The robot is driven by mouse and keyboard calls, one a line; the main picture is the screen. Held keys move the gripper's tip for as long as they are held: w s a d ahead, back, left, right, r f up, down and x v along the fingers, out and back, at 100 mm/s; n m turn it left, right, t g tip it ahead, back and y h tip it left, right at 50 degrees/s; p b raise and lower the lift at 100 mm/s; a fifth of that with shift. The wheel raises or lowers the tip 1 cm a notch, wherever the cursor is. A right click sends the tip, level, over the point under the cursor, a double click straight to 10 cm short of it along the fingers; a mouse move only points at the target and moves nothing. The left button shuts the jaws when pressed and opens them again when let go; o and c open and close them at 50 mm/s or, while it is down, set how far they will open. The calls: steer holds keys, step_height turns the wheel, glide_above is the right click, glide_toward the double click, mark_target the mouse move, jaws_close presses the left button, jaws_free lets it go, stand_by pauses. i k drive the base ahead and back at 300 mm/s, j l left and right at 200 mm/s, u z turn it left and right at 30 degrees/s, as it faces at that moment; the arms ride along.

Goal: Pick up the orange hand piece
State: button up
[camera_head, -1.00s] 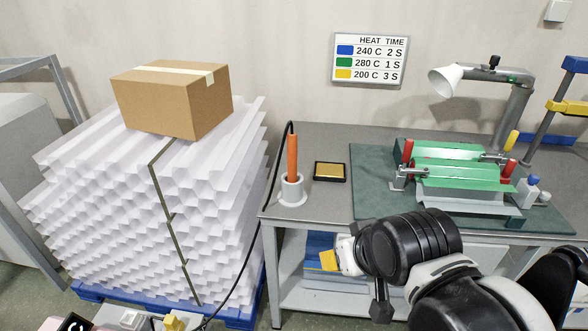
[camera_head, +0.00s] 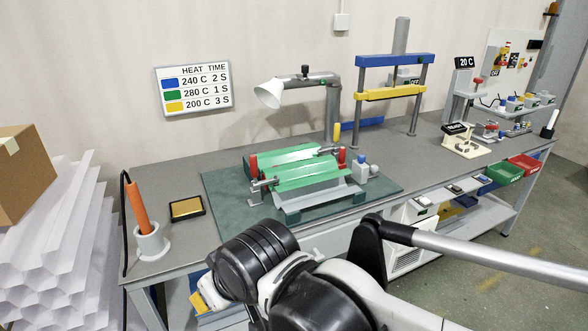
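The orange hand piece (camera_head: 137,208) stands upright, tilted slightly, in a round grey holder (camera_head: 151,243) at the left end of the workbench. A black cable runs beside it.
A black-framed tray (camera_head: 186,209) lies right of the holder. A clamping fixture with green sheets (camera_head: 294,168) sits on a green mat (camera_head: 222,213). A white lamp (camera_head: 270,93) and a blue-yellow press (camera_head: 394,62) stand behind. White corrugated sheets (camera_head: 50,250) and a cardboard box (camera_head: 25,185) are left.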

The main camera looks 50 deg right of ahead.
mark_target(132, 190)
steer(key=i+j+z, duration=0.25)
steer(key=j, duration=0.15)
steer(key=j+z, duration=0.25)
steer(key=j, duration=0.2)
steer(key=j+z, duration=0.2)
steer(key=j, duration=0.25)
